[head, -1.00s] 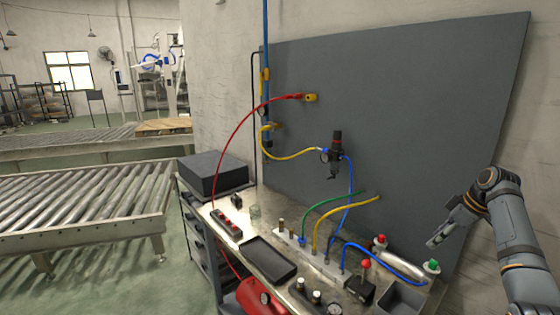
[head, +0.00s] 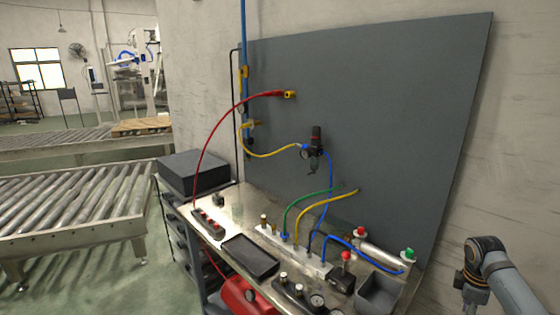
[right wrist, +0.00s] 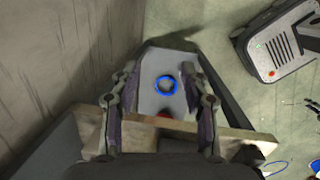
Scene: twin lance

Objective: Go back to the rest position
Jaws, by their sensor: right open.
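My right gripper (right wrist: 161,78) shows in the right wrist view, with its two fingers spread apart and nothing between the tips. It hangs above a grey surface bearing a blue ring; I cannot tell what that surface belongs to. In the head view only part of my right arm shows at the lower right corner, folded downward, and its gripper is not visible there. It is apart from the workbench (head: 215,247). My left gripper is in neither view.
Roller conveyors (head: 75,205) are at left. A wheeled-looking dark unit (right wrist: 285,45) lies at the right wrist view's upper right.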

